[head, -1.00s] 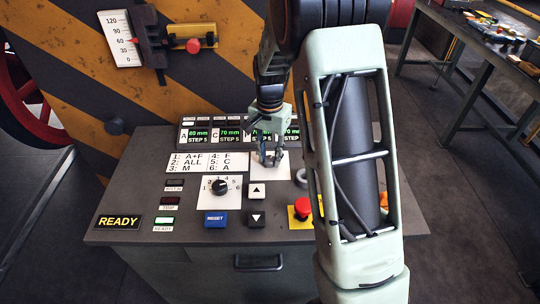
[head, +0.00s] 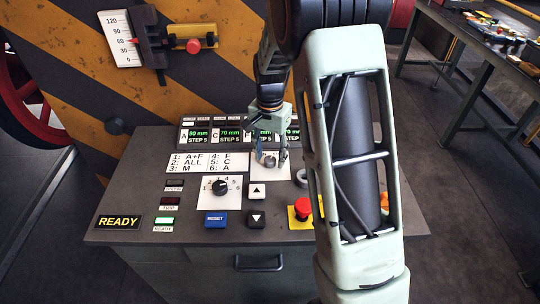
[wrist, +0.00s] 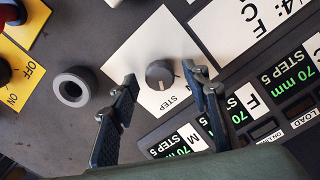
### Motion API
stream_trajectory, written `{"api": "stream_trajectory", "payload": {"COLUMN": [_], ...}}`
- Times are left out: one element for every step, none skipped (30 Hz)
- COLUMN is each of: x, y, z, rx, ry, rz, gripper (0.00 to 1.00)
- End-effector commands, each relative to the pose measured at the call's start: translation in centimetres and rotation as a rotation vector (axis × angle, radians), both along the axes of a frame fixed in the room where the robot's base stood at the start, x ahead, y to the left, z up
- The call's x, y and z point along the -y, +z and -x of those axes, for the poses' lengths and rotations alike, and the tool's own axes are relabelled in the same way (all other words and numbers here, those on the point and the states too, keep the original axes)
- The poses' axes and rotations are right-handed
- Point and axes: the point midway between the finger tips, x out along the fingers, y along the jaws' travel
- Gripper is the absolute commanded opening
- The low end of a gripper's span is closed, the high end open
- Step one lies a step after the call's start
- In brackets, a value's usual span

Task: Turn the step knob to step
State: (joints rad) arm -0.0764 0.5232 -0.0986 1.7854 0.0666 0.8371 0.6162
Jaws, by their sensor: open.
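The step knob (head: 270,161) is a small dark grey round knob on a white plate (head: 284,174) on the console top. In the wrist view the knob (wrist: 160,72) shows a faint pale mark at its lower edge, on the side of the printed word STEP. My gripper (head: 272,156) is open above the plate, with the knob showing between its fingers. In the wrist view the fingers of my gripper (wrist: 163,82) stand on either side of the knob, with gaps visible on both sides. I cannot tell the fingertips' exact height over the plate.
A selector dial (head: 220,187), a blue reset button (head: 215,219), arrow buttons (head: 257,190) and a red emergency button (head: 302,207) sit around the plate. A dark grey ring (wrist: 72,87) is beside it. Displays (head: 231,132) reading STEP 5 stand behind.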

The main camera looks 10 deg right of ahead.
Motion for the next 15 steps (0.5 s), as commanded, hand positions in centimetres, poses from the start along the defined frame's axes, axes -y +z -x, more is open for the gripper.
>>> {"api": "stream_trajectory", "payload": {"x": [0.0, 0.0, 0.0, 0.0, 0.0, 0.0, 0.0, 0.0, 0.0, 0.0, 0.0, 0.0, 0.0, 0.0, 0.0], "y": [0.6, 1.0, 1.7, 2.3, 2.9, 3.8, 4.4, 5.1, 6.0, 6.6, 7.3, 8.0, 8.6, 9.1, 9.7], "z": [-0.1, -0.1, -0.1, -0.2, -0.2, -0.2, -0.2, -0.2, -0.2, -0.2, -0.2, -0.1, -0.1, -0.1, -0.1], "rx": [0.005, 0.005, 0.005, 0.006, 0.006, 0.007, 0.006, 0.006, 0.006, 0.006, 0.006, 0.004, 0.005, 0.004, 0.004], "ry": [0.000, 0.000, 0.000, 0.000, 0.000, 0.000, 0.000, 0.000, -0.001, -0.001, -0.001, -0.001, -0.001, -0.001, -0.001], "rz": [0.000, 0.000, 0.000, 0.000, 0.000, 0.001, 0.000, 0.000, 0.000, 0.000, 0.000, 0.000, 0.000, 0.000, 0.000], "gripper": [0.43, 0.43, 0.43, 0.43, 0.43, 0.43, 0.43, 0.43, 0.43, 0.43, 0.43, 0.43, 0.43, 0.43, 0.43]}}
